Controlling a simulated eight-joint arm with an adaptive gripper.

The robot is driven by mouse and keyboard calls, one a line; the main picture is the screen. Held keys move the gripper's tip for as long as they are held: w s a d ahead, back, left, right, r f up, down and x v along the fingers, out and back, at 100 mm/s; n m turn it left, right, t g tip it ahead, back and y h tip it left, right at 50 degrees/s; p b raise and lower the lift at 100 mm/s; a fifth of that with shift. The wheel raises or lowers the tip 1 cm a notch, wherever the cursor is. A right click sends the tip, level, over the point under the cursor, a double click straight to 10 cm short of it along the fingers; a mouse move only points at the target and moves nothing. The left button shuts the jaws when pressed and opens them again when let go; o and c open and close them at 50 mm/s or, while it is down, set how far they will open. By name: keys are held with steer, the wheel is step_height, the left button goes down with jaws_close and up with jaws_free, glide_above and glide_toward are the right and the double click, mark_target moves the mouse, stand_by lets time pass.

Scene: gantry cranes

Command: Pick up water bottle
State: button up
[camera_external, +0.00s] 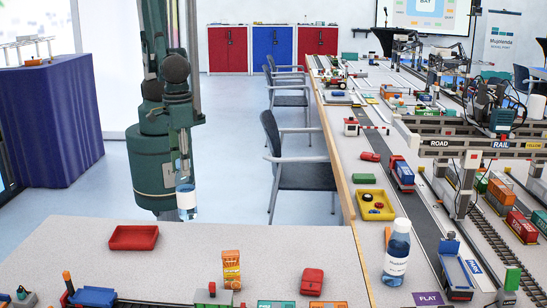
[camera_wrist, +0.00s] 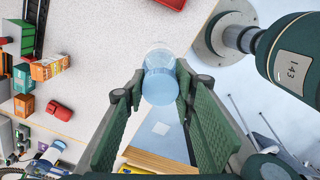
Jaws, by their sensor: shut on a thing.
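A clear water bottle (camera_external: 186,200) with blue liquid and a white label hangs roughly upright below my gripper (camera_external: 183,160). It is in the air beyond the near table's back edge, in front of my green arm. In the wrist view the bottle (camera_wrist: 160,85) sits between the two green-padded fingers of my gripper (camera_wrist: 158,100), which are shut on it. A second water bottle (camera_external: 397,253) with a white cap stands upright on the right table, apart from my gripper. It also shows in the wrist view (camera_wrist: 45,157) at lower left.
A red tray (camera_external: 133,237) lies on the near table, with an orange box (camera_external: 231,268) and a small red block (camera_external: 312,281) near the front. A yellow tray (camera_external: 375,205) and gantry cranes (camera_external: 470,150) stand on the right table. A dark chair (camera_external: 300,165) stands behind.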

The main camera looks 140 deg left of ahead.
steer(key=shift+r, duration=1.4)
steer(key=shift+d, duration=0.1)
